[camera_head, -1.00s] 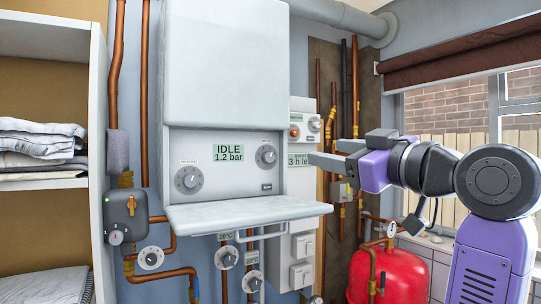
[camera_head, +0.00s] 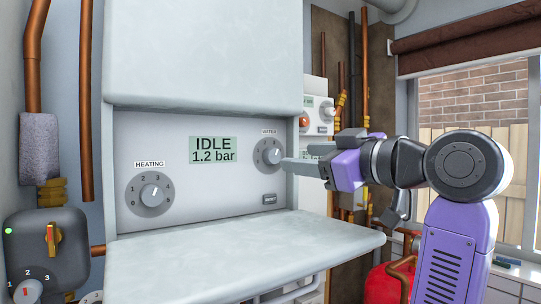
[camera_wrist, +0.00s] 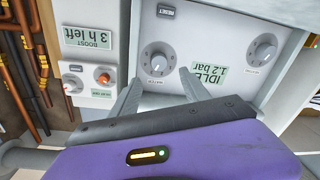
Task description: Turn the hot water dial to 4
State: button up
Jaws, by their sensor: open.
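The water dial (camera_head: 268,154) is a round grey knob under a "WATER" label at the upper right of the boiler's control panel. It also shows in the wrist view (camera_wrist: 157,58), upside down, just beyond the fingertips. Its exact setting is too small to read. My gripper (camera_head: 284,165) is at the panel's right side, pointing left at the dial's right edge. In the wrist view my gripper's (camera_wrist: 160,77) two fingers are apart with nothing between them, the dial lying ahead of the gap. I cannot tell whether a finger touches the dial.
A heating dial (camera_head: 150,194) is at the panel's lower left. A display (camera_head: 213,150) reads "IDLE 1.2 bar". A reset button (camera_head: 269,199) sits below the water dial. The pale lowered flap (camera_head: 240,255) juts out under the panel. A boost unit (camera_wrist: 88,50) stands beside the boiler.

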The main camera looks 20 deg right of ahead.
aim_at(275, 155)
jog(key=p+x, duration=0.3)
jog(key=x, duration=0.5)
jog(key=shift+w, duration=0.1)
grip_shut()
